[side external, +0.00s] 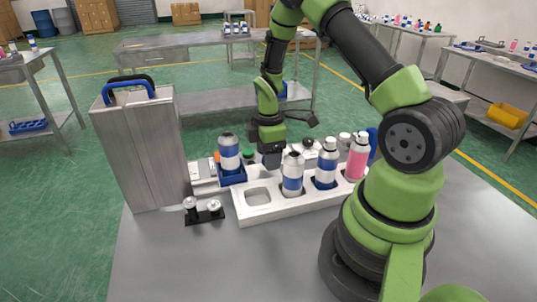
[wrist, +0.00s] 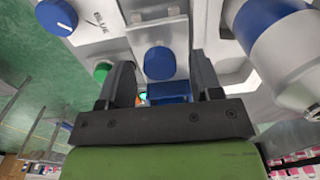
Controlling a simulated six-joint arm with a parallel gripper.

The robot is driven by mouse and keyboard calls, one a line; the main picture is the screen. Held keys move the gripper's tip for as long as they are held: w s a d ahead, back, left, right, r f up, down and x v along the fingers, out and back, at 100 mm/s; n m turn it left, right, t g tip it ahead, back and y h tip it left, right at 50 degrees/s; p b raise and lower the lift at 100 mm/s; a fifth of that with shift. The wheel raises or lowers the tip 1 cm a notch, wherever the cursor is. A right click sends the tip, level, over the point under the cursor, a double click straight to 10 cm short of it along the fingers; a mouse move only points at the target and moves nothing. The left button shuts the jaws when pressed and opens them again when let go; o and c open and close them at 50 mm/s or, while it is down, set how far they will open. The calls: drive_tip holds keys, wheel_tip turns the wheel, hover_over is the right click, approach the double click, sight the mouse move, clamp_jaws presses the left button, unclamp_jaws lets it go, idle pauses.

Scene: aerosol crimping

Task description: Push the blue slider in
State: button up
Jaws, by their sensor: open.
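My gripper (side external: 271,158) is low among the crimping fixtures, behind the white tray and right of a can in a blue holder (side external: 232,177). In the wrist view my gripper (wrist: 162,68) is open, with its two dark fingers apart. A blue block (wrist: 168,91) shows partly between the fingers, its lower part hidden by the gripper body. A round blue knob (wrist: 160,63) lies just beyond it, also between the fingers. I cannot tell which blue part is the slider, or whether a finger touches one.
A white tray (side external: 258,211) holds several cans close in front of my gripper. In the wrist view a blue-and-white can (wrist: 272,38) is close on the right, and a dial marked BLUE (wrist: 57,16) is at upper left. A tall grey case (side external: 140,145) stands left.

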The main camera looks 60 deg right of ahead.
drive_tip(key=shift+f, duration=0.2)
drive_tip(key=shift+c, duration=0.4)
clamp_jaws()
approach(218, 179)
wheel_tip(218, 179, down, 5)
drive_tip(key=shift+f, duration=0.15)
drive_tip(key=shift+o, duration=0.4)
unclamp_jaws()
wheel_tip(218, 179, up, 10)
